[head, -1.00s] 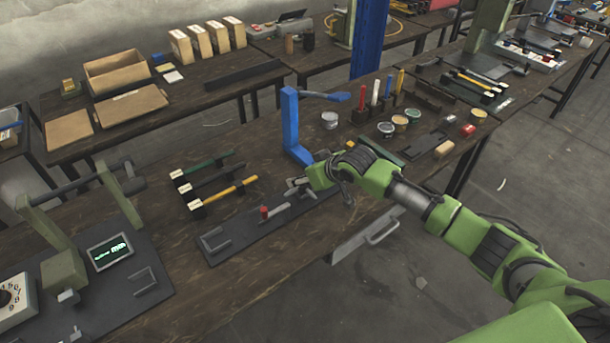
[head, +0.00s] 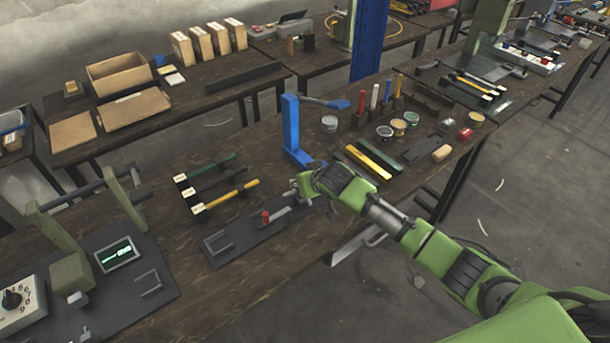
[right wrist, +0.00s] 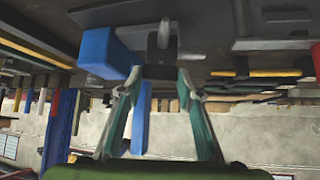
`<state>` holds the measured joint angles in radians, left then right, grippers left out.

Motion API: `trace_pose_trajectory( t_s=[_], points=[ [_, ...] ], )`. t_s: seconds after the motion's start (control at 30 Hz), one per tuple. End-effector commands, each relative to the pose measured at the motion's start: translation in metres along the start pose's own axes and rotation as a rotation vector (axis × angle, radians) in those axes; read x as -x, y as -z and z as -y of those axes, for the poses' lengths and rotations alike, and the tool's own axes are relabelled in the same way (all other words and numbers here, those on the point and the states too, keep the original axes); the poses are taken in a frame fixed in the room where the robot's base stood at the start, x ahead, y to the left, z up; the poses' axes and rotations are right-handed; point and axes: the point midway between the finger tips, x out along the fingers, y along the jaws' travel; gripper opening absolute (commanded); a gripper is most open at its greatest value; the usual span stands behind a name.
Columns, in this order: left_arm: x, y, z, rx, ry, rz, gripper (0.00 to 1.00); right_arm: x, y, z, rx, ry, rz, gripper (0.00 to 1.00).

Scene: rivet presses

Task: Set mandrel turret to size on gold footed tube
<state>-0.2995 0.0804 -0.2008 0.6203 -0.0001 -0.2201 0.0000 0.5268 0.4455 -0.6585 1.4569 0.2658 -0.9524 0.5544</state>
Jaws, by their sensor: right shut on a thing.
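A yellow-gold tube (head: 236,194) with a white-tagged block at its near end lies on the table beside a black and a green tube. A grey fixture plate (head: 235,243) with a small red knob (head: 266,215) lies in front of the blue press (head: 290,125). My right gripper (head: 304,186) is at the plate's right end, by the press foot. In the right wrist view its fingers (right wrist: 160,75) are shut on a dark grey part (right wrist: 160,72). I cannot tell whether this is the mandrel turret, and its setting is not readable. My left gripper is not in view.
A green press with a lit display (head: 117,254) and a numbered dial box (head: 15,300) stands at the left. Tins (head: 385,131), a yellow bar (head: 367,165) and several small items lie right of the blue press.

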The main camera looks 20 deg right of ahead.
Motion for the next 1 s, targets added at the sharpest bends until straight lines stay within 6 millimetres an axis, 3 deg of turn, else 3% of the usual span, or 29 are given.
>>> trace_pose_trajectory(
  t_s=[0.03,0.2,0.47,0.77,1.0],
  points=[
    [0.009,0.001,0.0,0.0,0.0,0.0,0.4,0.003,0.002,0.005,-0.035,-0.024,0.003,0.12],
    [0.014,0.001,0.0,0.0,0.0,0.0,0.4,0.001,0.0,0.007,-0.152,-0.139,0.004,0.12],
    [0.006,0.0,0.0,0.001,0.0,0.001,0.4,-0.003,-0.001,0.009,-0.326,-0.314,0.003,0.12],
    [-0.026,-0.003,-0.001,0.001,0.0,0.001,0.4,-0.007,-0.001,0.011,-0.524,-0.517,0.001,0.12],
    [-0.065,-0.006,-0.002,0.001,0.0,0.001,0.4,-0.01,-0.001,0.012,-0.681,-0.677,0.0,0.12]
  ],
)
